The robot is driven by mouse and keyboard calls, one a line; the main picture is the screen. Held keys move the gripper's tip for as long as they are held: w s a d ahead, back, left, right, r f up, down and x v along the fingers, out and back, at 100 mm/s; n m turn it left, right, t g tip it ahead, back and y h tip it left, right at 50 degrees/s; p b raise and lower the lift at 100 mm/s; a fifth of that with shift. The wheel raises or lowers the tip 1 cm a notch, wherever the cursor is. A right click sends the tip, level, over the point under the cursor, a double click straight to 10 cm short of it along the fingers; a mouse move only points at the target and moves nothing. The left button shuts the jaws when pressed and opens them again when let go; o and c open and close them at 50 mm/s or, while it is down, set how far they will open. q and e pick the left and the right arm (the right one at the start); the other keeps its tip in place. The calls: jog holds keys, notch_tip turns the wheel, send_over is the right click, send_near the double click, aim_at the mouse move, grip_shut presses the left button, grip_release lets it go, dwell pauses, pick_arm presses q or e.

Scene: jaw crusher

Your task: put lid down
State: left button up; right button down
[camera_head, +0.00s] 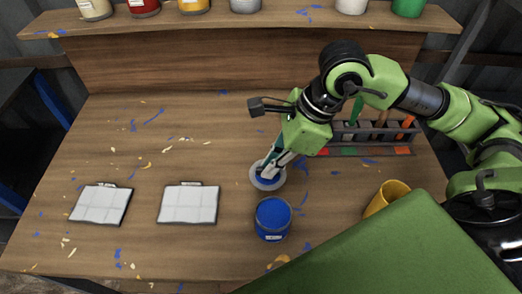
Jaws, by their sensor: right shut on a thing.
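The lid (267,183) is a round, pale-rimmed disc with blue on it, at the middle of the wooden workbench. My right gripper (268,172) points down at the lid and is shut on it. The fingers cover part of the lid, and I cannot tell whether it touches the bench. A blue paint can (272,220) stands upright just in front of the lid, its top showing blue. My left gripper is not in view.
Two white tiled panels (188,204) lie on the left half of the bench (130,150). A rack (370,138) with tools stands behind my right arm. A yellow cup-like container (386,197) is at the right. Several paint cans (143,6) stand on the back shelf.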

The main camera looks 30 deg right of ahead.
jog(key=w+d+f+p, duration=0.1)
jog(key=w+f, duration=0.1)
jog(key=w, duration=0.1)
jog(key=w+d+f+p, duration=0.1)
jog(key=w+d+f, duration=0.1)
jog(key=w+f, duration=0.1)
jog(key=w+d+f+p, duration=0.1)
jog(key=w+d+f, duration=0.1)
jog(key=w+f, duration=0.1)
jog(key=shift+w+d+f, duration=0.1)
jog(key=shift+w, duration=0.75)
jog(key=shift+w+d+f+p, duration=0.25)
jog(key=shift+w+f+p, duration=0.15)
jog(key=shift+f, duration=0.3)
notch_tip(320, 180, down, 3)
jog(key=shift+r, duration=0.1)
jog(key=shift+f, duration=0.3)
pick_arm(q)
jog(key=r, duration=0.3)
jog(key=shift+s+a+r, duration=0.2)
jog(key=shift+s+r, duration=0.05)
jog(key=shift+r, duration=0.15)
pick_arm(e)
jog(key=c, duration=2.2)
grip_release()
jog(key=shift+r, duration=0.1)
